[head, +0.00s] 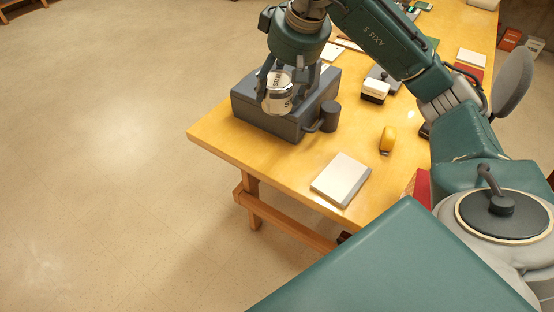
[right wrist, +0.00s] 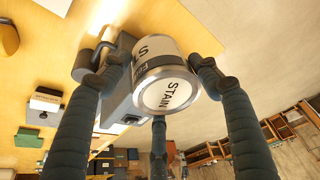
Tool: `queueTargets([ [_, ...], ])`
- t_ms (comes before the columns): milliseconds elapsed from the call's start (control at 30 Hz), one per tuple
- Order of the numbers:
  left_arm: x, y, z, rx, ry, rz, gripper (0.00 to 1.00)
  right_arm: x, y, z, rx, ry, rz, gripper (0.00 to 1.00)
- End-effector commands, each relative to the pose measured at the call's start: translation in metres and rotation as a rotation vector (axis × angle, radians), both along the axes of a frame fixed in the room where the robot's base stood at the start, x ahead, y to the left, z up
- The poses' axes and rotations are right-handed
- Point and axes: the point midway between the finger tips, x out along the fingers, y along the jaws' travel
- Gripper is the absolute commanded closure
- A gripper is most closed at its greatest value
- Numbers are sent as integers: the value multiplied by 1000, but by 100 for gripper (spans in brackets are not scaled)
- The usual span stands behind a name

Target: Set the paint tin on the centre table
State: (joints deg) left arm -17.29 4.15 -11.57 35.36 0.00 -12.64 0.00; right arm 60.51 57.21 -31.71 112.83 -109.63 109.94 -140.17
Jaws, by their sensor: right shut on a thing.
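The paint tin (head: 279,103) is a small silvery can with a white label. My right gripper (head: 282,88) is shut on it, above the grey box at the table's near left corner. In the right wrist view the tin (right wrist: 165,82) sits between the gripper's fingers (right wrist: 157,75), its white round end reading "STAIN" towards the camera. Whether the tin touches the box cannot be told. The yellow wooden table (head: 290,163) lies below; whether it is the centre table is not clear. My left gripper is not in view.
The dark grey box (head: 262,122) stands at the table corner, a dark cylinder (head: 330,117) beside it. A white-topped slab (head: 341,179), a yellow object (head: 387,139) and a black-and-white block (head: 375,91) lie further right. Open floor (head: 100,160) spreads to the left.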

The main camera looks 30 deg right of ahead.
Motion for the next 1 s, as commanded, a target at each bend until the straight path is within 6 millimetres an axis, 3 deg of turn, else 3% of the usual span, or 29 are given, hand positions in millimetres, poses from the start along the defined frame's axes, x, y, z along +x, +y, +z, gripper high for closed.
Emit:
queueTargets([
  [233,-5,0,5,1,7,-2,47,-3,-1,-58,-1,11,4,76],
  [500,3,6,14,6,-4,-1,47,-2,0,-126,0,8,1,76],
  [1000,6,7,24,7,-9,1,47,-1,0,-187,1,3,1,76],
])
